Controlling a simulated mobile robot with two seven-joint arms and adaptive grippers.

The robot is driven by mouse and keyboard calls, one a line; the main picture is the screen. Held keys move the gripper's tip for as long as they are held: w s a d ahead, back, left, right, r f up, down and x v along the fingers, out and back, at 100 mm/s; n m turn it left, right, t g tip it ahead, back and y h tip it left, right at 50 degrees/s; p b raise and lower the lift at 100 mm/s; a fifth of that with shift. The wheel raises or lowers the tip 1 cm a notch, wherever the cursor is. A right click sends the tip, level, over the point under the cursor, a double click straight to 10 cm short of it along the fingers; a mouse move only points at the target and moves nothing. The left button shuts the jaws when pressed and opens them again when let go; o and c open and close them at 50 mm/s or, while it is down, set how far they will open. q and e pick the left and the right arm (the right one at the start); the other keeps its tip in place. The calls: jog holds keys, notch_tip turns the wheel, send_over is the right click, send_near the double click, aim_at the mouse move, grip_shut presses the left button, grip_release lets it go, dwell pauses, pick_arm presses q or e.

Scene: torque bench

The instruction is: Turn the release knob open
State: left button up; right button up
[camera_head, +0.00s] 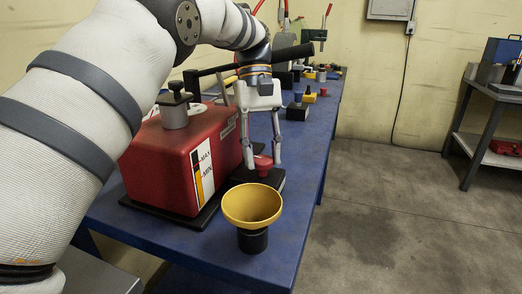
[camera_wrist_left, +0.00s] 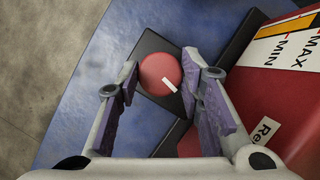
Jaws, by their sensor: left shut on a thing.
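The release knob (camera_head: 263,164) is a small red round knob on a black base (camera_head: 270,183), beside the red tank (camera_head: 190,160) with its MAX/MIN label. In the left wrist view the knob (camera_wrist_left: 160,74) shows from above, with a white mark on its lower right edge. My left gripper (camera_head: 263,162) reaches down over it from above. In the left wrist view the fingers (camera_wrist_left: 160,72) stand on either side of the knob, closed on it. My right gripper is not in view.
A yellow funnel (camera_head: 252,204) on a black stand is close in front of the knob. A thick black handle (camera_head: 295,53) extends behind my left wrist. The blue bench (camera_head: 308,150) runs back with several small items, and its right strip is clear. A side table (camera_head: 480,120) stands right.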

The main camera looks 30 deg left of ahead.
pick_arm(q)
jog(key=shift+n, duration=0.5)
jog(key=o, duration=1.2)
jog(key=shift+c, duration=0.2)
